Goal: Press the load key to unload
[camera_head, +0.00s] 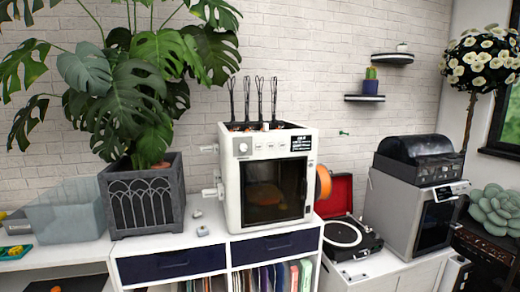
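A white 3D printer (232,180) stands on the white cabinet in the middle, its dark glass door (290,190) closed. Its top front has a round knob (243,148), a row of small keys (270,146) and a small dark display (302,143). The key labels are too small to read, so I cannot tell which is the load key. An orange spool (323,182) is on its right side. A second, grey machine (391,207) at the right has a dark domed top unit (418,147) and a small panel (444,193). Neither gripper is in view.
A large potted plant (143,205) stands left of the printer, its leaves spreading nearby. Small pale objects (203,231) lie on the cabinet top (185,240). An open record player (345,237) sits between the machines. A translucent bin (65,215) is at the left.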

